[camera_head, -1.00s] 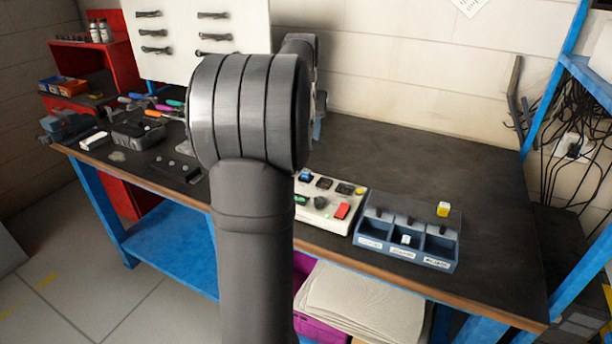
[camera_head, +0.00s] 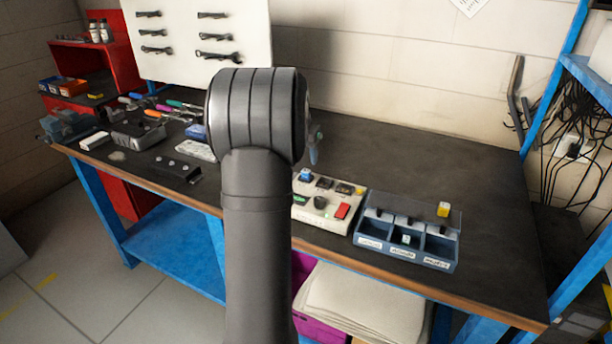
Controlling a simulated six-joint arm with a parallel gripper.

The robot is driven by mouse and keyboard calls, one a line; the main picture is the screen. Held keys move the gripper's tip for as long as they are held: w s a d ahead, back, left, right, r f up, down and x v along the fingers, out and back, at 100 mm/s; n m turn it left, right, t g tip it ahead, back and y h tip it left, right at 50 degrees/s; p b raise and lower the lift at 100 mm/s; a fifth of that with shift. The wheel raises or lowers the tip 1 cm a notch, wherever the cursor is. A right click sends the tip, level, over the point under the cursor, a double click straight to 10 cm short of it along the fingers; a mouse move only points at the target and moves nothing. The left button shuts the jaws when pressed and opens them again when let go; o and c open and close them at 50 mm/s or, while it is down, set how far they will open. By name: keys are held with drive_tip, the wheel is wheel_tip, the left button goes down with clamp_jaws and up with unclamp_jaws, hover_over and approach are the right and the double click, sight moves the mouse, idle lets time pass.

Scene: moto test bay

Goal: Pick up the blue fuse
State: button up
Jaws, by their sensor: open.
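A small blue block (camera_head: 305,175), which looks like the blue fuse, sits at the back left of the light control panel (camera_head: 328,216) on the bench. My gripper (camera_head: 315,148) is mostly hidden behind my dark arm. Only a bluish finger-like part and a small teal spot show at the arm's right edge, above and behind the blue block in the picture. It appears open, and I see nothing held in it. Whether it touches anything behind the arm is hidden.
A blue three-compartment tray (camera_head: 360,241) stands right of the panel. A yellow block (camera_head: 443,209) is at its back right; a small pale-green piece (camera_head: 406,239) is in its middle compartment. Tools and boxes crowd the bench's left. The dark bench top (camera_head: 400,160) behind the tray is clear.

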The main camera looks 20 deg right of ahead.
drive_tip(key=shift+x, duration=3.05)
clamp_jaws()
